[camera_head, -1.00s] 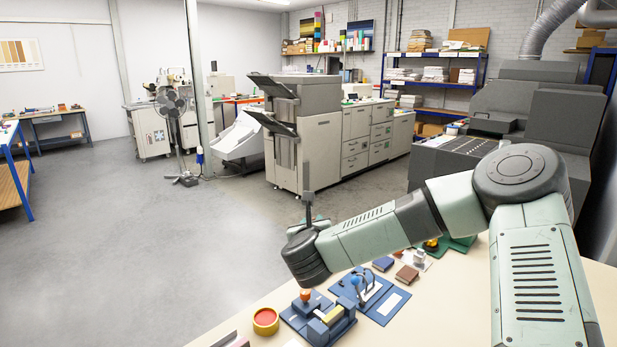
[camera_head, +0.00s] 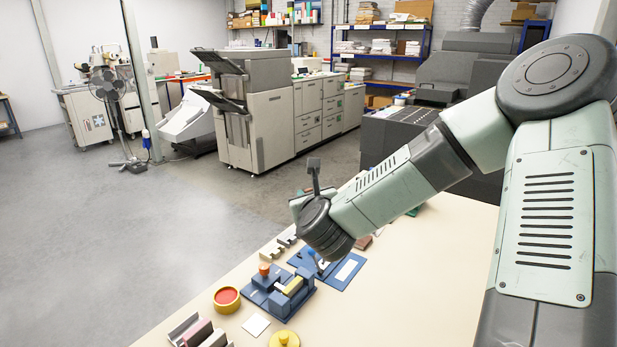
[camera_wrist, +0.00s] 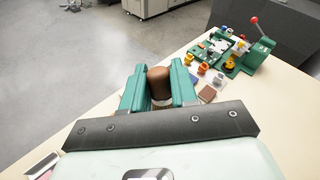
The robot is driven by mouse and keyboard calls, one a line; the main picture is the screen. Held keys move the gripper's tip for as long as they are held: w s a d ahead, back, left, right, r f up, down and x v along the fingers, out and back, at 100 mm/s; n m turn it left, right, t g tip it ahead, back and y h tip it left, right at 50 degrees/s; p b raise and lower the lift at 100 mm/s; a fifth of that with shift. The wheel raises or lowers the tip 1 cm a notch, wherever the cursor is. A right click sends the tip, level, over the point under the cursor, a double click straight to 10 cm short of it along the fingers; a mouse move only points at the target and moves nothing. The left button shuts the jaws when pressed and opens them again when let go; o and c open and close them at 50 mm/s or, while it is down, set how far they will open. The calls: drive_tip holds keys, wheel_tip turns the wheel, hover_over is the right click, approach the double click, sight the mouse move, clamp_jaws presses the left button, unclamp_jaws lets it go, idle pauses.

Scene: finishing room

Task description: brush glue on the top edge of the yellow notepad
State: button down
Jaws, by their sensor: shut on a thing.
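In the wrist view my gripper (camera_wrist: 158,88) is shut on a brown rounded handle (camera_wrist: 159,76) with a pale band below it. It may be a brush, but its lower end is hidden. A small yellow block (camera_head: 293,286), possibly the yellow notepad, sits in a blue jig (camera_head: 262,295) on the bench in the head view. A round tub (camera_head: 226,296) with a yellow rim and red inside stands left of the jig.
On the cream bench (camera_head: 420,290), a white square (camera_head: 256,324) and a round yellow thing (camera_head: 284,340) lie in front of the jig. In the wrist view a green machine (camera_wrist: 228,50) with a red-knobbed lever stands farther back.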

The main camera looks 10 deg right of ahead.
drive_tip(key=w+a+f, duration=0.1)
drive_tip(key=w+f, duration=0.1)
drive_tip(key=f, duration=0.5)
drive_tip(key=w+a+f, duration=0.1)
drive_tip(key=w+f, duration=0.1)
drive_tip(key=f, duration=0.6)
drive_tip(key=shift+w+a+f+y, duration=0.25)
drive_tip(key=shift+w+a+y, duration=0.05)
drive_tip(key=shift+w, duration=0.05)
